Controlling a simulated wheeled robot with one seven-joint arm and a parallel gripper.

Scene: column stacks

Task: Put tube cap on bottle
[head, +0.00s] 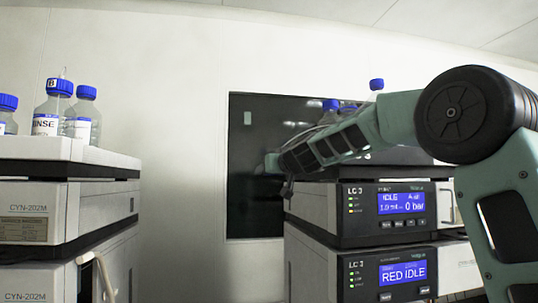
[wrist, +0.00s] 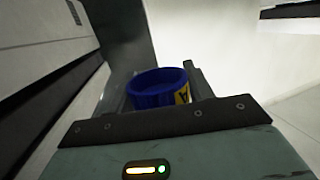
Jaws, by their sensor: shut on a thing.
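A blue cap (wrist: 152,99) with a yellow label marked with a dark letter is between the fingers of my gripper (wrist: 160,85) in the wrist view. My gripper is shut on it. In the head view my arm reaches left across the right stack, and the cap cannot be made out there. On the left stack stand several blue-capped bottles, among them one labelled "RINSE" (head: 46,124), with a "B" on its cap and a thin tube rising from it. On the right stack a blue-capped bottle (head: 376,86) shows above my arm, its lower part hidden.
The left instrument stack (head: 110,158) and the right stack with lit blue displays (head: 401,202) stand apart, with a gap between them. A dark panel (head: 245,190) is on the wall behind. Another blue cap (head: 330,104) shows partly behind my arm.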

